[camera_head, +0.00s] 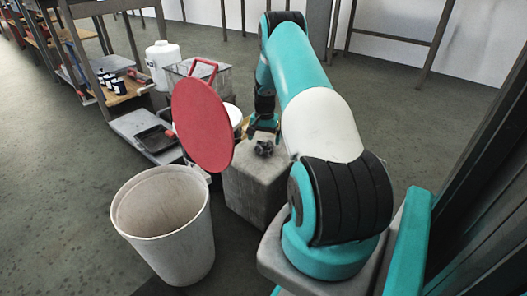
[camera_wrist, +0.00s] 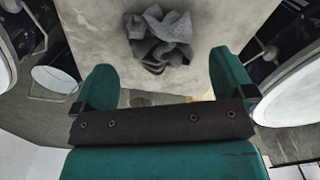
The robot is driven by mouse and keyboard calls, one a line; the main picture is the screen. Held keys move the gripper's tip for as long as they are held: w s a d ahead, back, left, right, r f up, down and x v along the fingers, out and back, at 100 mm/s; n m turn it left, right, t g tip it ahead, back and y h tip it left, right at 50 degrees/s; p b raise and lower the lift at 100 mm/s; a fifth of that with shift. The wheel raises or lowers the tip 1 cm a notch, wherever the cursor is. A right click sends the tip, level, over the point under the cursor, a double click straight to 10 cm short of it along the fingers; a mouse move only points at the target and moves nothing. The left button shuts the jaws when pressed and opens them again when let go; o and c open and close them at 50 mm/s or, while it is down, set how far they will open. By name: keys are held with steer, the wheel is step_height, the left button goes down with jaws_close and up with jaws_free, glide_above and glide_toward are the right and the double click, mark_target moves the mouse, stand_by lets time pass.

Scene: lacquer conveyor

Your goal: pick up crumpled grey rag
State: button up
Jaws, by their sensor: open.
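The crumpled grey rag (camera_wrist: 161,40) lies on the top of a grey block-like stand (camera_wrist: 92,30), seen in the wrist view ahead of my gripper. In the head view the rag (camera_head: 264,148) is a small dark grey lump on the stand (camera_head: 252,196), near its back edge. My gripper (camera_wrist: 162,82) is open, with its two teal fingers apart and nothing between them. The rag is beyond the fingertips, roughly centred between them. In the head view my gripper (camera_head: 263,124) is just behind and above the rag, partly hidden by its own wrist.
A white bin (camera_head: 165,225) stands open at the front left, with a red round lid (camera_head: 202,125) upright beside the stand. A clear crate (camera_head: 197,78) and a white jug (camera_head: 162,64) are behind. A shelf cart (camera_head: 122,90) is at left. Open floor lies far left.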

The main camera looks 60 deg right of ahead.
mark_target(264, 144)
step_height(264, 144, down, 4)
steer(key=shift+f+b, duration=0.1)
steer(key=shift+b, duration=0.75)
steer(key=c, duration=0.9)
steer(key=shift+c, duration=0.6)
steer(key=shift+r, duration=0.2)
step_height(264, 144, up, 20)
steer(key=p, duration=0.8)
steer(key=shift+a, duration=0.1)
steer(key=o, duration=0.4)
steer(key=shift+c, duration=1.3)
